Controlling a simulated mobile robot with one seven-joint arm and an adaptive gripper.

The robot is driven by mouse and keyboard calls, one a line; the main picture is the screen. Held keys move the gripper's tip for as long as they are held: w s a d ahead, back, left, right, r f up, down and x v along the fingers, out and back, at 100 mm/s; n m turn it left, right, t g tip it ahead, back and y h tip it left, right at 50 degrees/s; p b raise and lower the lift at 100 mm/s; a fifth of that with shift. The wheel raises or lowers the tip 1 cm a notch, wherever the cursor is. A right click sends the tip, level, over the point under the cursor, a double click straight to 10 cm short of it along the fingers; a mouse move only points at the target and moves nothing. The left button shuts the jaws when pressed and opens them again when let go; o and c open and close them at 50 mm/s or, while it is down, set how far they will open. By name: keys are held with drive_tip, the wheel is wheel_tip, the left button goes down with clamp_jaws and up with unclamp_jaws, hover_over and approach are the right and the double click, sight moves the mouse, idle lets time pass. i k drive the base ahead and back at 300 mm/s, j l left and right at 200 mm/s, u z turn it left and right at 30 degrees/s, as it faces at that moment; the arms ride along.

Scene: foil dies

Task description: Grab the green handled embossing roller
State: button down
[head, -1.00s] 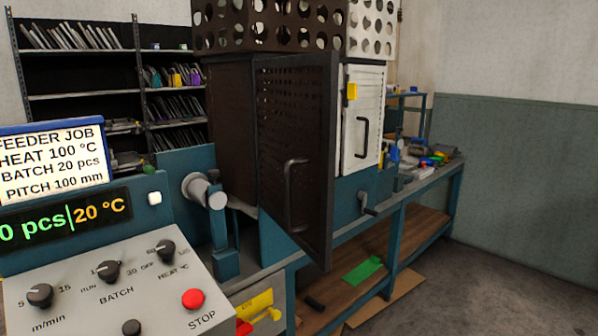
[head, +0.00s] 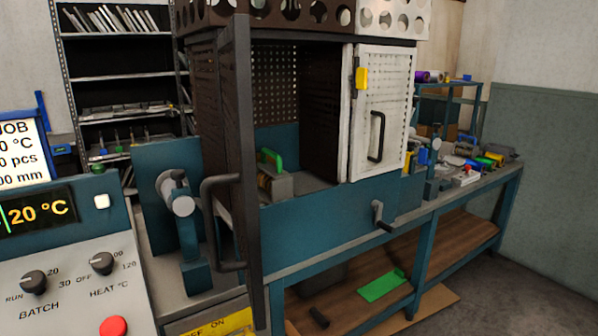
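A bright green handle (head: 268,158) stands inside the open machine housing. It is on a grey block with a brownish cylinder (head: 266,184) at its near left, which looks like an embossing roller; the details are small. The dark perforated door (head: 245,150) of the housing stands open, seen nearly edge-on, with its bar handle (head: 222,222) on the left side. The right-hand white door (head: 380,110) is closed, with a yellow latch (head: 361,78). My gripper is not in view.
A control panel (head: 75,262) fills the lower left. A hand crank (head: 381,216) sticks out of the blue front. The bench (head: 455,190) at right carries several small tools. A green sheet (head: 383,285) lies on the lower shelf. Grey floor (head: 520,285) is free at lower right.

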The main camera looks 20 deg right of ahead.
sight(271, 172)
drive_tip(key=i+l, duration=0.1)
drive_tip(key=l, duration=0.4)
drive_tip(key=i+l+z, duration=0.15)
drive_tip(key=l, duration=0.3)
drive_tip(key=i+l+u, duration=0.15)
drive_tip(key=l+u, duration=0.75)
drive_tip(key=i+l+u, duration=0.1)
drive_tip(key=l, duration=0.5)
drive_tip(key=l+u, duration=0.15)
drive_tip(key=l, duration=2.25)
drive_tip(key=i+u, duration=0.05)
drive_tip(key=i, duration=0.05)
